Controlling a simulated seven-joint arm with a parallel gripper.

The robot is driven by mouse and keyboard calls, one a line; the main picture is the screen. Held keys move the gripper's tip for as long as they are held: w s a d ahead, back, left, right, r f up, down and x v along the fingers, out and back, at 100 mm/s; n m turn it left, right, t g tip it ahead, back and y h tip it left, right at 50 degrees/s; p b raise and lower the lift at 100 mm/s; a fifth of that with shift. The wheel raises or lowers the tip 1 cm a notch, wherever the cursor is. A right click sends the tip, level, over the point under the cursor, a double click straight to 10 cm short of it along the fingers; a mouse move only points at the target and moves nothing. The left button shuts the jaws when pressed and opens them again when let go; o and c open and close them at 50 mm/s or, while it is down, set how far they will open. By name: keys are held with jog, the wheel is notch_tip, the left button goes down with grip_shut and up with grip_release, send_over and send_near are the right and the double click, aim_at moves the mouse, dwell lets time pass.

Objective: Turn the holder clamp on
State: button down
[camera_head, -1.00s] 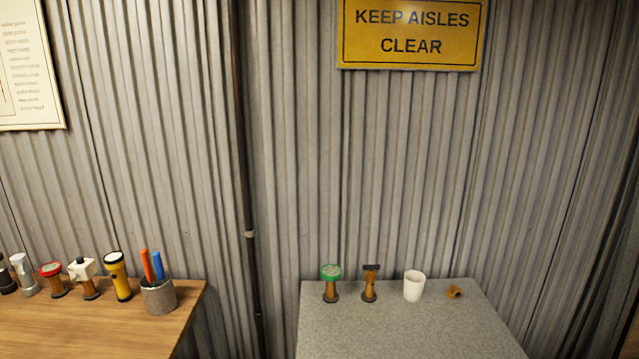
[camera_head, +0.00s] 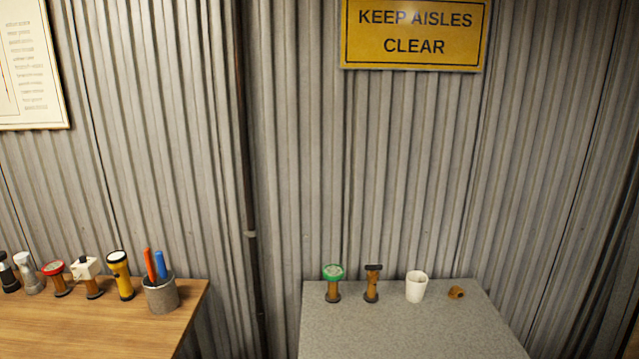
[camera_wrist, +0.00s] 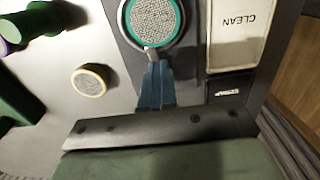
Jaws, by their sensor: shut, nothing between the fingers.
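In the wrist view my gripper (camera_wrist: 153,66) is shut, its blue fingers together and nothing between them. Just beyond the fingertips is a round piece with a green rim and a grey speckled face (camera_wrist: 153,20), cut by the top edge. A small grey stub (camera_wrist: 151,53) shows between that piece and the fingertips; I cannot tell whether they touch. I cannot tell for sure which part is the holder clamp. In the head view a green-topped brass fitting (camera_head: 333,283) and a brass fitting with a dark bar on top (camera_head: 372,283) stand on the grey table (camera_head: 400,330). My gripper is not in the head view.
The wrist view shows a tray labelled CLEAN (camera_wrist: 232,45), a SCRAP label (camera_wrist: 230,88), a cream-rimmed disc (camera_wrist: 90,80) and a green-and-purple part (camera_wrist: 35,25). The head view shows a white cup (camera_head: 416,287), a small brass piece (camera_head: 456,292) and a wooden bench (camera_head: 110,325) with several fittings.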

jog(key=shift+w+d, duration=0.15)
jog(key=shift+a, duration=0.3)
jog(key=shift+a+r, duration=0.1)
jog(key=shift+r, duration=2.85)
jog(key=shift+s+d+f, duration=0.1)
jog(key=shift+s+f, duration=0.05)
jog(key=shift+f, duration=0.85)
jog(key=shift+s+d+f, duration=0.1)
jog(key=shift+f, duration=0.85)
jog(key=shift+s+d+f, duration=0.1)
jog(key=shift+s+f, duration=0.05)
jog(key=shift+f, duration=0.85)
jog(key=shift+d, duration=0.25)
